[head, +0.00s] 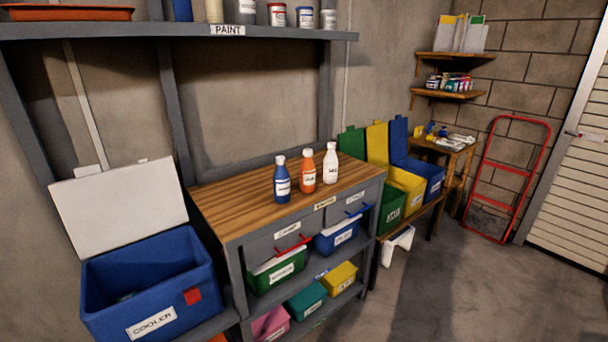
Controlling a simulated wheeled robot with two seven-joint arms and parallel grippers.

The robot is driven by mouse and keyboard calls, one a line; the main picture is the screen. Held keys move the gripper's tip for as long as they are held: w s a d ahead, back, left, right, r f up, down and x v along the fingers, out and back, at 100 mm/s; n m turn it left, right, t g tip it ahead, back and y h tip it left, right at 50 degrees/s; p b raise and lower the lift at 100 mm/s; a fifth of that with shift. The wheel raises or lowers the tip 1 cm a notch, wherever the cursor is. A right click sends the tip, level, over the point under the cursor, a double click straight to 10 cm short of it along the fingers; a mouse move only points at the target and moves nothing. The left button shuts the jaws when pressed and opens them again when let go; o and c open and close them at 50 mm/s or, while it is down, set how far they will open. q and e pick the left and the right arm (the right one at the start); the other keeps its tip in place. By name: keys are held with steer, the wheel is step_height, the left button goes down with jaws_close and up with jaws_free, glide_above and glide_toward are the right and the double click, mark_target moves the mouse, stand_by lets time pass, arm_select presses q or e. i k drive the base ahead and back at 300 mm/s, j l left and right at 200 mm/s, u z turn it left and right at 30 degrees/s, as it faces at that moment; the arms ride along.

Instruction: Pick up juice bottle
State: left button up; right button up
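Three small bottles with white caps stand upright in a row on the wooden top of a grey workbench (235,212) in the head view. The left bottle is blue (282,185), the middle one is orange-red (308,176), and the right one is white (330,166). Each has a label too small to read, so I cannot tell for sure which is the juice bottle. They stand close together but apart. Neither of my grippers is in view.
An open blue cooler (150,283) stands left of the bench. A paint shelf (180,30) hangs above. Labelled bins sit below the benchtop. Green, yellow and blue recycling bins (407,181) stand to the right, with a red hand truck (507,180) beyond. The right floor is mostly clear.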

mark_target(308, 169)
steer(key=i+l+u, duration=0.3)
steer(key=l+u, duration=0.3)
steer(key=i+l+u, duration=0.15)
steer(key=l+u, duration=0.15)
steer(key=l, duration=0.2)
